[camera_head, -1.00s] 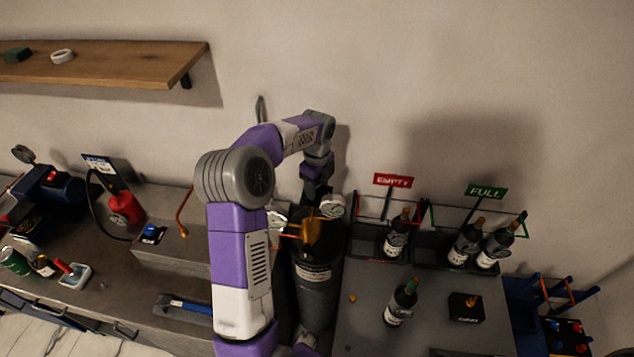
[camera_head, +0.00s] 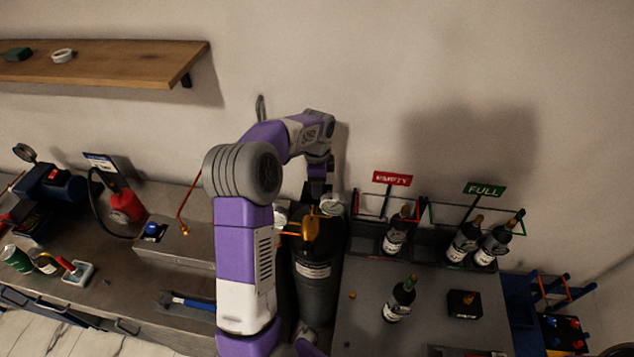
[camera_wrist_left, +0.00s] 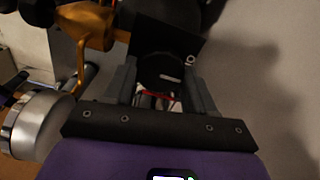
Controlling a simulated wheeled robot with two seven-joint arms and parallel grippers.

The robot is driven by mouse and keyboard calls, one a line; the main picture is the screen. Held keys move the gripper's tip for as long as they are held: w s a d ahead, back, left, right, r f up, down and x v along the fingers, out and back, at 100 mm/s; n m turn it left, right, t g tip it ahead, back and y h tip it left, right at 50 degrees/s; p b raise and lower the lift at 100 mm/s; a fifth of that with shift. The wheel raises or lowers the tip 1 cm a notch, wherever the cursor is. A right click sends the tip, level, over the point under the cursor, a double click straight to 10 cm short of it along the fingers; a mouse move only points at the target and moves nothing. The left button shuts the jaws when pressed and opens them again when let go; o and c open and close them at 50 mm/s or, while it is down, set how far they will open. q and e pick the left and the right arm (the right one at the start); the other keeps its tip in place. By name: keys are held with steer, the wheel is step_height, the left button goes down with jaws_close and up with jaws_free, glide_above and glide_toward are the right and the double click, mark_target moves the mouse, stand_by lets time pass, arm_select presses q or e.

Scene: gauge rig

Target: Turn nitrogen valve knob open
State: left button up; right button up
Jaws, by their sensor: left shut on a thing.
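A dark gas cylinder (camera_head: 317,292) with a pale label stands upright in the middle of the head view, partly behind my left arm. A brass regulator (camera_head: 311,228) and a round gauge (camera_head: 331,203) sit at its top. My left gripper (camera_head: 317,192) reaches down there from behind. In the left wrist view, a dark round knob (camera_wrist_left: 160,70) with a pale mark lies between the fingers, and my left gripper (camera_wrist_left: 160,88) is shut on it. The brass regulator (camera_wrist_left: 88,24) and the silver-rimmed gauge (camera_wrist_left: 38,125) lie to the left, close beside the gripper. My right gripper is not in view.
Bottles stand in a rack under a red EMPTY sign (camera_head: 392,179) and a green FULL sign (camera_head: 484,189). Another bottle (camera_head: 398,300) and a black box (camera_head: 464,304) stand on the grey counter. A wooden shelf (camera_head: 120,62) is at upper left.

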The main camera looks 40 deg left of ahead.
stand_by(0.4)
arm_select(q)
steer(key=o, duration=1)
steer(key=shift+o, duration=0.2)
step_height(320, 180, up, 8)
steer(key=shift+f, duration=0.2)
